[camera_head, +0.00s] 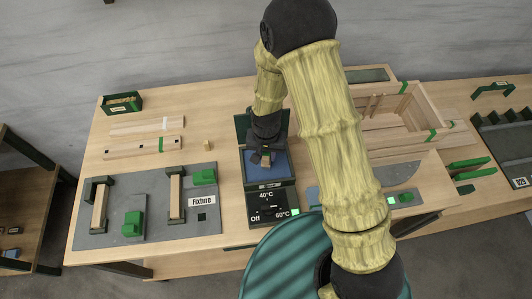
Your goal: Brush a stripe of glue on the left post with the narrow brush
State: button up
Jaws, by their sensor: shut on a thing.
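My gripper (264,151) points down over the dark green glue station (271,185), at its blue inner surface. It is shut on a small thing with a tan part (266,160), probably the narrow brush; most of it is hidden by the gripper. I cannot tell whether it touches the blue surface. The left post (99,207) is a pale wooden piece in a dark holder at the left of the grey fixture board (150,231). A second post (176,197) is held to its right. No glue stripe can be made out on either.
A heater panel (268,207) marked 40°C and 60°C fronts the station. Green clamps (133,223) sit on the fixture. Wooden slats (145,146) and a green bin (121,103) lie behind. A wooden crate (434,114) stands at right, partly hidden by my arm.

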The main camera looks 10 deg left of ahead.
aim_at(266, 154)
jog(key=shift+r+p, duration=2.4)
jog(key=shift+r, duration=1.1)
